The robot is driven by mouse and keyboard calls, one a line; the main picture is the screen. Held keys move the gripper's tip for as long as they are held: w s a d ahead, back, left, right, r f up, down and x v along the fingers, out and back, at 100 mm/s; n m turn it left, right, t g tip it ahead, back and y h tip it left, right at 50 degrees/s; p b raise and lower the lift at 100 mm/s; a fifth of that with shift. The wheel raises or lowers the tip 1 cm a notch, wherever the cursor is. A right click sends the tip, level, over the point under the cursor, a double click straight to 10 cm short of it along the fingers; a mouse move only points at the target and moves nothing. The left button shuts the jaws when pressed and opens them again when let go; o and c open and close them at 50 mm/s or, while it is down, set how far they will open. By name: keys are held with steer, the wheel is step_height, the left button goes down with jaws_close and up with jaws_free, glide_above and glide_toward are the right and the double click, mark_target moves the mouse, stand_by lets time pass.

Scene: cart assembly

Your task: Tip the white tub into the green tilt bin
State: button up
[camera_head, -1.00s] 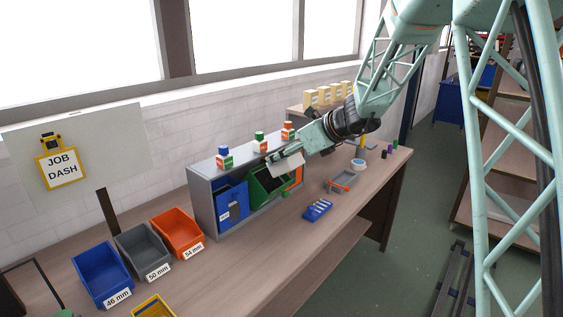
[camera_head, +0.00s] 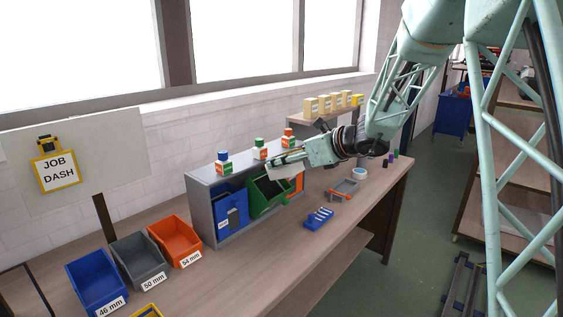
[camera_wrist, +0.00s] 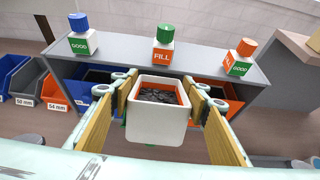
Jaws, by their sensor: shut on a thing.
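My gripper (camera_wrist: 158,104) is shut on the white tub (camera_wrist: 158,124), one finger on each side of it. In the wrist view the tub has an orange-brown inner rim and dark small pieces inside. In the head view the tub (camera_head: 284,173) is tilted a little and held in front of and above the green tilt bin (camera_head: 268,196). The green bin is tipped open in the grey cabinet, between a blue bin (camera_head: 231,208) and an orange bin (camera_head: 298,183). In the wrist view the tub hides most of the green bin.
Labelled blocks with coloured caps (camera_head: 260,150) stand on the grey cabinet (camera_head: 208,222). Blue (camera_head: 95,279), grey (camera_head: 140,258) and orange (camera_head: 176,241) bins stand at the left. A blue tray (camera_head: 319,218) and a grey tray (camera_head: 344,190) lie on the bench at the right.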

steer(key=shift+r+t+y, duration=0.35)
steer(key=shift+t+y, duration=0.25)
steer(key=shift+y, duration=0.3)
steer(key=shift+r+t+y, duration=0.75)
steer(key=shift+t+y, duration=0.35)
steer(key=shift+r, duration=0.15)
